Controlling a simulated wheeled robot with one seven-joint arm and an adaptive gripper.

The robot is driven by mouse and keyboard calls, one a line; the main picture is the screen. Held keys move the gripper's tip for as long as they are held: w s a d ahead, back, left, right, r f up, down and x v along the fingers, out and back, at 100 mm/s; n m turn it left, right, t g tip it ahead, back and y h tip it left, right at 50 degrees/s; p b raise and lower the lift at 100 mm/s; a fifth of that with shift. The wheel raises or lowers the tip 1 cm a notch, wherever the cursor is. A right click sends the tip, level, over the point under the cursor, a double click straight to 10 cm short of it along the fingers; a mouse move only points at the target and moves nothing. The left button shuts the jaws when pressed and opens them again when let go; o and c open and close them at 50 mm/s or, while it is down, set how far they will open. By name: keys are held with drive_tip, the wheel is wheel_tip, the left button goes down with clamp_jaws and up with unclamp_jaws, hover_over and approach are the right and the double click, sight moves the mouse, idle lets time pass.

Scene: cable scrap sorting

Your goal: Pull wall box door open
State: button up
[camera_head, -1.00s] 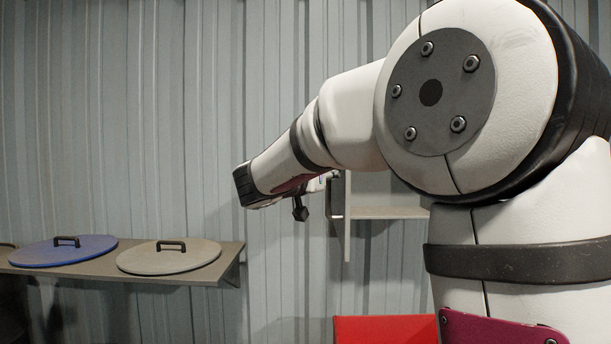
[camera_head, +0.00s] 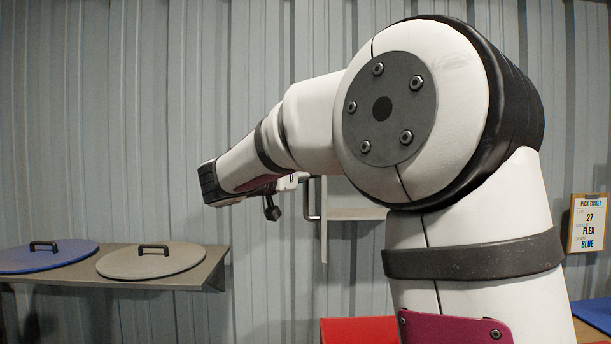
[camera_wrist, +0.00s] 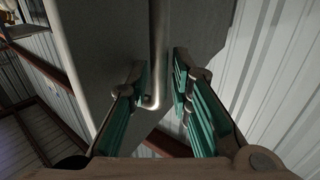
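The wall box (camera_head: 357,213) hangs on the corrugated wall, mostly hidden behind my arm. Its door (camera_head: 323,222) shows as a narrow upright strip at the box's left, seen nearly edge-on. A metal bar handle (camera_head: 308,198) stands on the door's left side. In the wrist view the handle (camera_wrist: 158,50) runs down the grey door (camera_wrist: 108,60) and bends in at its lower end. My gripper (camera_wrist: 160,88) has its teal-padded fingers apart, one on each side of the handle, with gaps visible. In the head view my forearm hides most of the gripper.
A shelf (camera_head: 215,270) at left holds a blue lid (camera_head: 70,255) and a grey lid (camera_head: 185,262). A red bin (camera_head: 350,330) stands below the box. A pick ticket clipboard (camera_head: 588,222) and a blue surface (camera_head: 597,312) are at right.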

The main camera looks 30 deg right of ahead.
drive_tip(key=v, duration=1.2)
